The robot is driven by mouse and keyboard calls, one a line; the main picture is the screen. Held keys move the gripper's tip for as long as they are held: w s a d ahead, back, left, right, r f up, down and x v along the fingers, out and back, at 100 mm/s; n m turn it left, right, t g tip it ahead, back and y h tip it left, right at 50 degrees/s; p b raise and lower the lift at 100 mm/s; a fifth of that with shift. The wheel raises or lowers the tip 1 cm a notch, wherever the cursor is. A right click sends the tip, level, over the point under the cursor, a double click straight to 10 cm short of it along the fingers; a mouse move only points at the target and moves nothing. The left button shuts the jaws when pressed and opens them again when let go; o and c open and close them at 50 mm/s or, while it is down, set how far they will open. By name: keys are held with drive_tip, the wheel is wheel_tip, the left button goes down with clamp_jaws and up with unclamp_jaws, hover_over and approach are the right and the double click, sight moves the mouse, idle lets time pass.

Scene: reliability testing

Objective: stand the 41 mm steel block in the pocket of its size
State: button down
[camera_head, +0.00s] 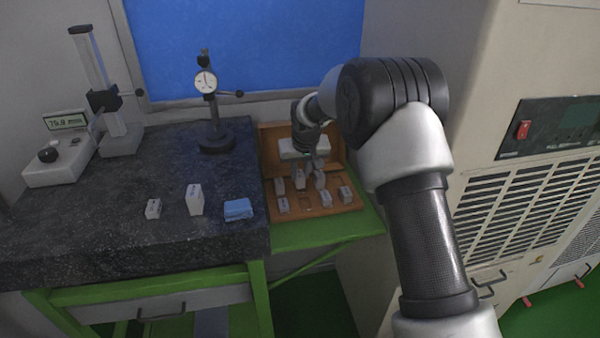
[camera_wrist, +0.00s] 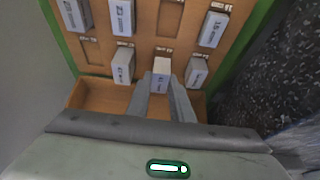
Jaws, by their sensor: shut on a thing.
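My gripper (camera_head: 300,168) is over the back row of the open wooden case, fingers pointing down. In the wrist view my gripper (camera_wrist: 161,80) is shut on a small pale steel block (camera_wrist: 161,67), one finger on each side. The held block also shows in the head view (camera_head: 299,180). It is upright at a back-row place, between two standing blocks, one (camera_wrist: 123,65) and the other (camera_wrist: 196,72). Its foot is hidden, so I cannot tell whether it is seated or just above the pocket. Its marking is too small to read.
The wooden case (camera_head: 265,150) holds several other blocks. Empty pockets show in the wrist view, one (camera_wrist: 92,51) and another (camera_wrist: 172,18). Two blocks, one (camera_head: 153,209) and a taller one (camera_head: 195,200), and a blue cloth (camera_head: 238,209) are on the granite. A dial gauge stand (camera_head: 215,138) is behind.

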drive_tip(key=shift+f+b, duration=0.55)
drive_tip(key=shift+f, duration=0.05)
drive_tip(key=c, duration=1.5)
unclamp_jaws()
